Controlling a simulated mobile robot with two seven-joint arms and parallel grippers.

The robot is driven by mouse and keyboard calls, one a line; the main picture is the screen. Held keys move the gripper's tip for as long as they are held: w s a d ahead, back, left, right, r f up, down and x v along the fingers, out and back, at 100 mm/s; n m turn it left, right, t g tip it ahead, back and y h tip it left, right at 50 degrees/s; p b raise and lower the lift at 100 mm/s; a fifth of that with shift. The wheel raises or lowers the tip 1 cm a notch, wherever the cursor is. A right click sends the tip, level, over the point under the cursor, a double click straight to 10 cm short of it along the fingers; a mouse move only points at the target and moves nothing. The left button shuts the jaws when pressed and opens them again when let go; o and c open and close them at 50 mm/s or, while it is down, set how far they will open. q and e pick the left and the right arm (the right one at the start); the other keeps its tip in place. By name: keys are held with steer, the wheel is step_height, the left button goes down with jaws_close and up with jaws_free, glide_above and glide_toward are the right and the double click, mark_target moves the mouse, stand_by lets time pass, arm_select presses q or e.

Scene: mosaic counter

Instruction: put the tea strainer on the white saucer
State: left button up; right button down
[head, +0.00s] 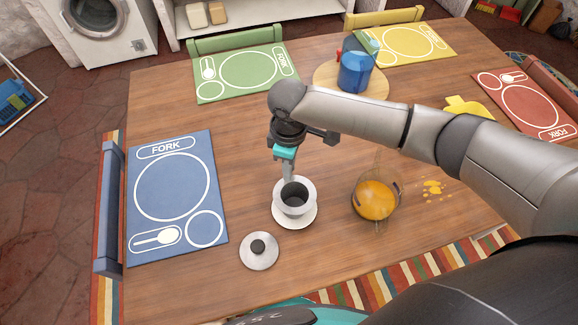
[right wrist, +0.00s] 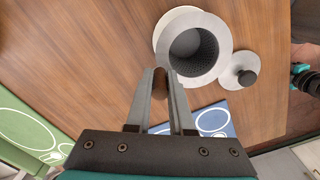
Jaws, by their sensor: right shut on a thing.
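The tea strainer (head: 295,192) has a wide pale rim and a dark mesh cup; it also shows in the right wrist view (right wrist: 221,61). My right gripper (head: 288,177) is at its far side, with its fingers (right wrist: 161,78) shut on its brown handle (right wrist: 160,83). The white saucer (head: 304,223) lies beneath the strainer, partly hidden by it. The strainer overlaps the saucer, a little off centre in the wrist view. I cannot tell whether they touch. A dark and teal part of mine, likely the left gripper, shows at the right edge of the wrist view; its jaws are unclear.
A metal lid with a black knob (head: 259,260) lies in front of the saucer. A glass teapot with orange tea (head: 374,201) stands to the right, beside orange spots. A blue pot (head: 355,72) stands on a round board at the back. A blue placemat (head: 215,190) lies left.

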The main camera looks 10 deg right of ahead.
steer(key=c, duration=0.8)
jaws_free()
step_height(320, 180, up, 12)
steer(key=p, duration=0.2)
steer(key=shift+r+p, duration=0.1)
steer(key=shift+p, duration=0.2)
